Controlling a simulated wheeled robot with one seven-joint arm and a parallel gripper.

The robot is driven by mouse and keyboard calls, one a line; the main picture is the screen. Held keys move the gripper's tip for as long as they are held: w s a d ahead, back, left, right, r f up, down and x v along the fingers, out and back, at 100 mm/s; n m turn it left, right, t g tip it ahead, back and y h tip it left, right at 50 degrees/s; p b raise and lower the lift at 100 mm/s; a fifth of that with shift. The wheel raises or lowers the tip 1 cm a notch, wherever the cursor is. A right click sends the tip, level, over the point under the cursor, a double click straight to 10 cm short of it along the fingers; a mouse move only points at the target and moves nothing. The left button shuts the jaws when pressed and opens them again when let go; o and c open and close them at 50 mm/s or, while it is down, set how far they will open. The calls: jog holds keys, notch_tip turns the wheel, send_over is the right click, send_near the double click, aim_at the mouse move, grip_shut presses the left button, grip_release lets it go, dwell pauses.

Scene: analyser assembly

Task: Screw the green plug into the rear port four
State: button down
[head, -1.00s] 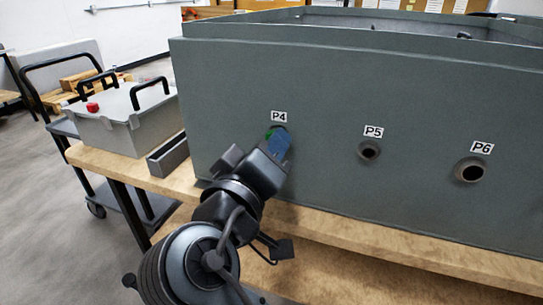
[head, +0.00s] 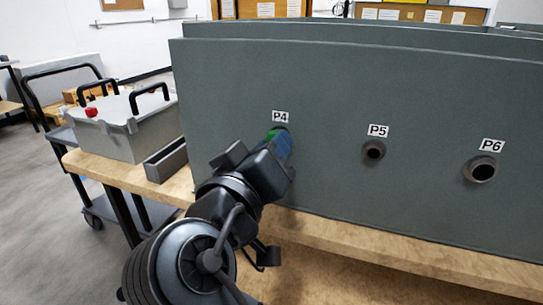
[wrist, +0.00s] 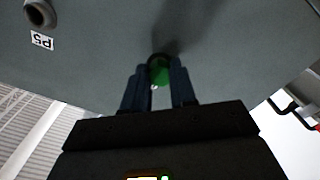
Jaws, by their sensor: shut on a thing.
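The green plug (wrist: 160,74) is between my gripper's fingertips, and a sliver of it shows in the head view (head: 271,135). My gripper (wrist: 158,88) is shut on the plug. It holds the plug up against the grey panel (head: 330,150) at the port labelled P4 (head: 280,117). In the wrist view the plug's far end meets a dark round opening. The fingers and plug cover most of the P4 port, so how deep the plug sits cannot be told.
Ports P5 (head: 373,150) and P6 (head: 481,169) are open holes to the right. The grey analyser box stands on a wooden table (head: 340,233). A narrow grey tray (head: 166,161) and a lidded grey case (head: 125,122) are at left, by a cart (head: 100,208).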

jog(key=m+b, duration=0.4)
jog(key=shift+a+f+b, duration=0.2)
jog(key=shift+a+b, duration=0.05)
jog(key=shift+b, duration=0.15)
jog(key=shift+r+m, duration=0.1)
jog(key=shift+m, duration=0.3)
jog(key=c, duration=0.9)
grip_release()
jog(key=shift+d, duration=0.15)
jog(key=shift+p+v, duration=0.35)
jog(key=shift+v, duration=3.1)
jog(key=shift+r, duration=0.1)
